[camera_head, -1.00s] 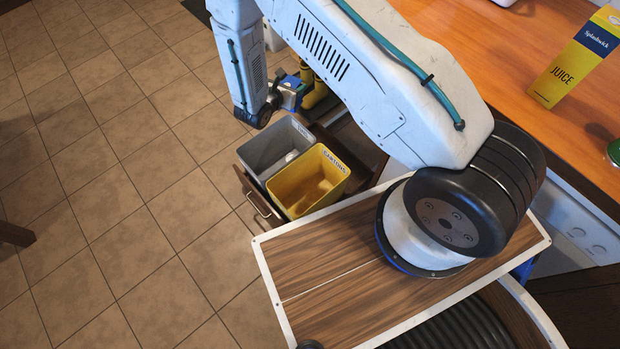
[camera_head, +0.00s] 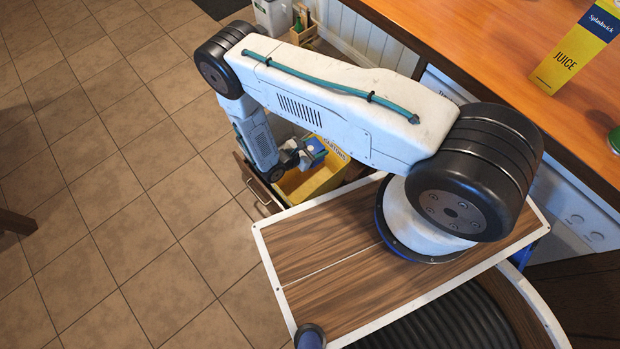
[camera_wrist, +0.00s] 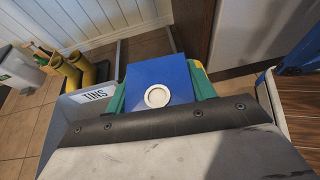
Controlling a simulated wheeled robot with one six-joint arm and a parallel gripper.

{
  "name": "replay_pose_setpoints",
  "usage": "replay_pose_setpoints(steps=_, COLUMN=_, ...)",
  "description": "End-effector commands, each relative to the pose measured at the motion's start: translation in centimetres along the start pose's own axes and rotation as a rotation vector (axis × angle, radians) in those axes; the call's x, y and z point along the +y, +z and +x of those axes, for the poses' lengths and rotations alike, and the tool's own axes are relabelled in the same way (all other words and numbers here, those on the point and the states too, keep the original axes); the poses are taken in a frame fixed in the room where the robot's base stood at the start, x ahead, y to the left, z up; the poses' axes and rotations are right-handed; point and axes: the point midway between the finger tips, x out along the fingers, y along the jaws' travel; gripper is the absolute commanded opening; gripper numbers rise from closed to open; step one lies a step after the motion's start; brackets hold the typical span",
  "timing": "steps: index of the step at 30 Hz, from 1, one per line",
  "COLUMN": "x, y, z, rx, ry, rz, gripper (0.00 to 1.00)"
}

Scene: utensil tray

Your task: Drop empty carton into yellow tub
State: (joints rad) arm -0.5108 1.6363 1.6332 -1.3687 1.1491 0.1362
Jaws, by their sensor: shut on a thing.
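A blue carton (camera_head: 315,150) is held in my gripper (camera_head: 303,160). In the wrist view the blue carton (camera_wrist: 165,80) shows its flat blue face with a round white cap, between the green fingers of my gripper (camera_wrist: 160,95). The yellow tub (camera_head: 322,180), labelled as for cartons, sits in the pulled-out drawer. In the head view the carton overlaps the tub's opening; its height above the rim is hard to tell. My arm hides part of the tub. The grey tub with the "TINS" label (camera_wrist: 95,95) shows beside the carton in the wrist view.
The drawer front (camera_head: 256,182) with its handle stands out over the tiled floor. A yellow juice carton (camera_head: 575,52) stands on the orange wooden counter (camera_head: 470,40). Yellow boots (camera_wrist: 68,72) and a grey bin (camera_wrist: 20,70) stand beyond the tubs.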

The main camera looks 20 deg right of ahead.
Motion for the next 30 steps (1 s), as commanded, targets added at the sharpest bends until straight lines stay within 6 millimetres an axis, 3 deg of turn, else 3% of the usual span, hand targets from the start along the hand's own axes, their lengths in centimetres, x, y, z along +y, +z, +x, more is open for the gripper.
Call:
replay_pose_setpoints(steps=6, x=0.0, y=-1.7, z=0.7, rx=0.0, ry=0.0, rz=0.0, gripper=0.32)
replay_pose_setpoints(steps=17, x=0.0, y=-2.1, z=0.9, rx=0.0, ry=0.001, rz=-0.001, gripper=0.32)
replay_pose_setpoints(steps=18, x=0.0, y=-2.1, z=0.9, rx=0.0, ry=0.001, rz=-0.001, gripper=0.62)
replay_pose_setpoints(steps=20, x=0.0, y=-2.1, z=0.9, rx=0.0, ry=0.001, rz=-0.001, gripper=0.79)
replay_pose_setpoints(steps=30, x=0.1, y=-2.1, z=0.5, rx=0.0, ry=0.002, rz=-0.001, gripper=0.8)
